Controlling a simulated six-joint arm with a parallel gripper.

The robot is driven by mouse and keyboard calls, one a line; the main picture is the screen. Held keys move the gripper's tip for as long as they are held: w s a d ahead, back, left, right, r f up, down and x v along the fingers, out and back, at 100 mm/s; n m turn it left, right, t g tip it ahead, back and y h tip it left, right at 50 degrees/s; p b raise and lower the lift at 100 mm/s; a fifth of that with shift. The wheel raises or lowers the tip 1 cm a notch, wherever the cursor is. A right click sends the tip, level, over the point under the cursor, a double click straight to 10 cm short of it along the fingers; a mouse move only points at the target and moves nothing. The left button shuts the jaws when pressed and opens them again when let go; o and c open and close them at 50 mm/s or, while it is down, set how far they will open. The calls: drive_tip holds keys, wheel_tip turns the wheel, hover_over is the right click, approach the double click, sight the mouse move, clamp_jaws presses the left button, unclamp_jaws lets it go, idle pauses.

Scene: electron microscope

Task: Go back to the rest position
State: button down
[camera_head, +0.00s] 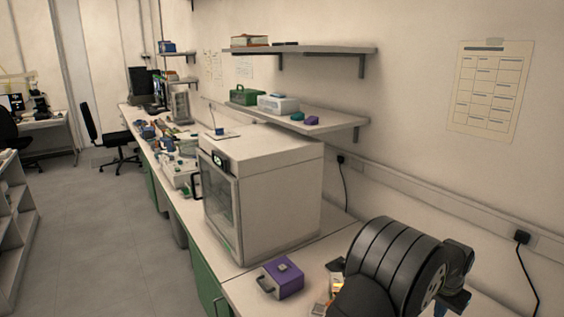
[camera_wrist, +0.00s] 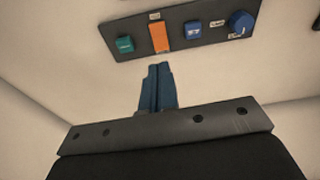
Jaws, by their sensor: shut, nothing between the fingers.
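In the wrist view, my gripper (camera_wrist: 157,86) shows two blue fingers pressed together with nothing between them. Beyond the fingertips is a dark control panel (camera_wrist: 180,38) on a pale surface. The panel carries a green button (camera_wrist: 125,44), an orange switch (camera_wrist: 159,38), a blue button (camera_wrist: 193,31) and a round blue knob (camera_wrist: 241,24). The fingertips appear apart from the panel. In the head view my dark arm fills the lower right corner, and I cannot make out the fingertips there.
A white cabinet with a glass door (camera_head: 222,197) stands on the bench. A purple box (camera_head: 283,278) sits in front of it, near small items (camera_head: 322,308) beside my arm. Two wall shelves (camera_head: 318,50) (camera_head: 335,124) hold boxes. Floor (camera_head: 85,240) is clear on the left.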

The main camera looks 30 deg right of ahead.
drive_tip(key=shift+d+r+n+y, duration=0.25)
drive_tip(key=shift+d+r+n, duration=0.3)
drive_tip(key=shift+n, duration=0.9)
drive_tip(key=shift+d+r+n+y, duration=0.2)
drive_tip(key=shift+d+r+n, duration=0.35)
drive_tip(key=shift+n, duration=0.95)
drive_tip(key=shift+d+r+n+y, duration=0.3)
drive_tip(key=shift+r+n, duration=0.4)
drive_tip(key=shift+n, duration=0.75)
